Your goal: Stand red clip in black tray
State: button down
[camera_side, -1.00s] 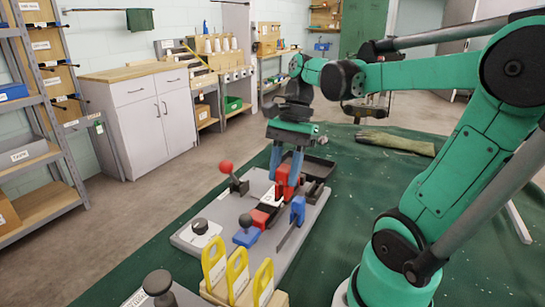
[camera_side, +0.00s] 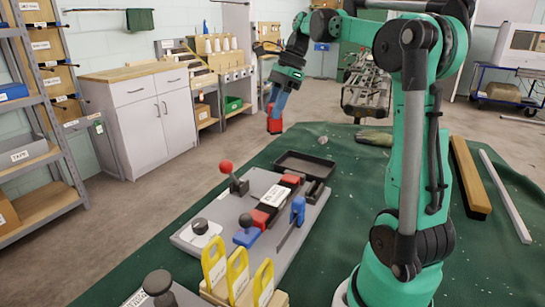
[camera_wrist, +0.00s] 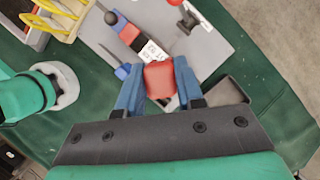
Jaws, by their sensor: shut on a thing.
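The red clip (camera_side: 274,121) is held up in the air in the side view, clear of the board and beyond the tray's far left side. My gripper (camera_side: 275,107) has its blue fingers shut on the clip from both sides, with the clip hanging below them. In the wrist view the clip (camera_wrist: 159,78) sits between the two blue fingertips (camera_wrist: 158,86). In the wrist view the tray (camera_wrist: 228,90) is partly hidden by my gripper.
The grey board (camera_side: 205,238) carries a white labelled strip (camera_side: 276,197) with red blocks at its ends, a red-knobbed lever (camera_side: 232,180) and blue clamps. Yellow-handled pieces (camera_side: 237,275) stand in front. Wooden and white bars (camera_side: 469,178) lie at the right.

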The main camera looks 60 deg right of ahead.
jog(key=w+d+f+m+t+h, duration=0.1)
jog(key=w+d+f+m, duration=0.15)
jog(key=d, duration=0.25)
jog(key=w+d+f+m+h, duration=0.1)
jog(key=d+f+m, duration=0.2)
jog(key=d, duration=0.3)
jog(key=m+h, duration=0.2)
jog(key=m, duration=0.4)
send_over(293, 166)
jog(key=shift+n+t, duration=0.25)
jog(key=shift+t, duration=0.15)
notch_tip(293, 166, down, 13)
jog(key=shift+r, duration=0.2)
jog(key=shift+f, duration=0.4)
jog(key=shift+f, duration=0.1)
jog(key=c, duration=0.6)
grip_release()
jog(key=shift+o, duration=0.2)
